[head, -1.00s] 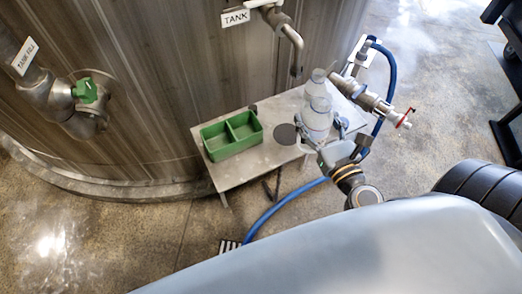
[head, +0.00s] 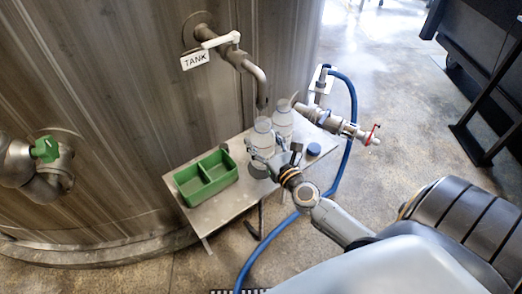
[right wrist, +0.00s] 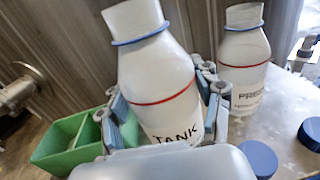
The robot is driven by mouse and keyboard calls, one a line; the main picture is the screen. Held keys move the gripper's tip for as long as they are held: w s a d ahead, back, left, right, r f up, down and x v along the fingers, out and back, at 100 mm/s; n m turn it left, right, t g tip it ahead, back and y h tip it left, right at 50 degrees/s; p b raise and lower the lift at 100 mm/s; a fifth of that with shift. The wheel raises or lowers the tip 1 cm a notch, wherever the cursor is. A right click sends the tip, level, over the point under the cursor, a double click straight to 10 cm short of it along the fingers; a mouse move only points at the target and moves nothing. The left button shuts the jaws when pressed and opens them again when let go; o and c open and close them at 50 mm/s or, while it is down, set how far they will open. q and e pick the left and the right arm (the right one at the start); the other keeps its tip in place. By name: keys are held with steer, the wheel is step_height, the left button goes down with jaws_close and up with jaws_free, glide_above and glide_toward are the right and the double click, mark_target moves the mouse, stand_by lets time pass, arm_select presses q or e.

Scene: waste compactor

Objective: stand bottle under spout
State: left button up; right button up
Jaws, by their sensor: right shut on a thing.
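My right gripper (head: 262,154) is shut around a clear bottle (head: 262,136). In the right wrist view this bottle (right wrist: 160,85) is whitish, open at the top, with a blue ring, a red line and a TANK label, and looks slightly tilted. The bent metal spout (head: 260,82) with the TANK sign (head: 195,60) comes out of the vessel; its end shows just above the bottle's mouth, though exact alignment is unclear. A dark round disc (head: 258,172) on the table is partly hidden by the gripper. I cannot tell whether the bottle touches it. My left gripper is out of view.
A second bottle (head: 283,118) stands close behind right; its label (right wrist: 247,98) is partly readable. A green two-part tray (head: 186,190) is at the left of the metal table (head: 212,213). A blue cap (head: 314,149), a side valve (head: 345,128) and a blue hose (head: 352,98) are on the right.

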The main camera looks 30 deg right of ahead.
mark_target(261, 148)
steer(key=f+b, duration=0.1)
steer(key=f, duration=0.1)
steer(key=f+b, duration=0.1)
steer(key=shift+w+f, duration=0.35)
steer(key=shift+w, duration=0.05)
steer(key=shift+f+b, duration=0.15)
steer(key=shift+b, duration=0.2)
steer(key=shift+f, duration=0.2)
steer(key=o, duration=1.1)
steer(key=shift+r, duration=0.1)
steer(key=shift+o, duration=0.2)
steer(key=shift+r, duration=0.1)
